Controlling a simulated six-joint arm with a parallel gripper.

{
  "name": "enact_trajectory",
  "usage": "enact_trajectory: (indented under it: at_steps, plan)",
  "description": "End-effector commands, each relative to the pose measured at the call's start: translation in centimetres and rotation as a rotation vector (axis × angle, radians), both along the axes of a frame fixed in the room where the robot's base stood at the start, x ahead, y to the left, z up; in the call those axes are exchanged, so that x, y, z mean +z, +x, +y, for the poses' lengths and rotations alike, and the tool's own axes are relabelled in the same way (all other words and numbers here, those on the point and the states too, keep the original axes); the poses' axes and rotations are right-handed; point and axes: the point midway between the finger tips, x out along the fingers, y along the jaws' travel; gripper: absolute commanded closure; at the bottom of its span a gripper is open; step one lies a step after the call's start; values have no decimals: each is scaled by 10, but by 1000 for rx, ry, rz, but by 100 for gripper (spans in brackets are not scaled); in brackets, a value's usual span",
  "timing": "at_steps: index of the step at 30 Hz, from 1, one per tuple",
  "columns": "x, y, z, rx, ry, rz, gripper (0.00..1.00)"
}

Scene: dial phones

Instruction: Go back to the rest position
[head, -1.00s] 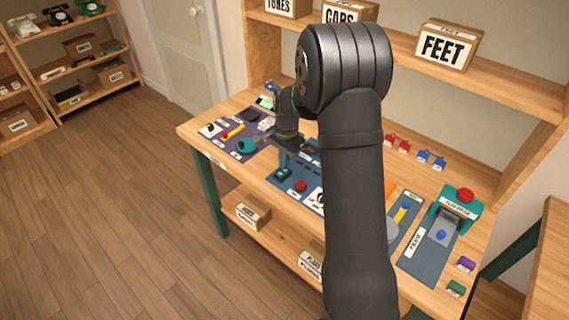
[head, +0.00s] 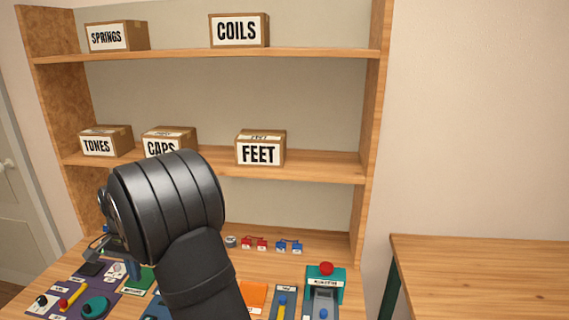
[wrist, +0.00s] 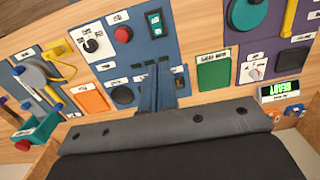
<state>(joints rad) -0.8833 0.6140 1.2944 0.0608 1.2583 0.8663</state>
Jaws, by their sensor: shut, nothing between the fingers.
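In the wrist view my gripper (wrist: 155,88) has its two narrow fingers together over the blue panel (wrist: 150,50), with nothing between them. I cannot tell how far above the panel they are. In the head view my dark arm rises from the bottom and bends left over the workbench (head: 250,268). It hides the middle of the bench and most of my gripper.
A green press with a red knob (head: 326,268) stands at the bench's right. Red clips (head: 254,243) and blue clips (head: 289,246) lie at the back. Shelves above hold labelled boxes, including FEET (head: 260,148). A second table (head: 480,265) stands right.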

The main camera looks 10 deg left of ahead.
Motion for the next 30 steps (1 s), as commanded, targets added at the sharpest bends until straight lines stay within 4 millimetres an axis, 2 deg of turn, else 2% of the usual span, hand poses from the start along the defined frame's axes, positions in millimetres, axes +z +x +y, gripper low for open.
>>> enact_trajectory:
  at_steps: [4, 8, 21, 25, 30]
  plan:
    - [-7, -1, 0, 0, -2, 1, 100]
    - [-25, -2, 0, 0, -3, 3, 100]
    - [-108, -10, 0, 1, -6, 6, 100]
    - [-124, -14, -1, 2, -10, 13, 100]
    - [-134, -18, -1, 2, -12, 17, 100]
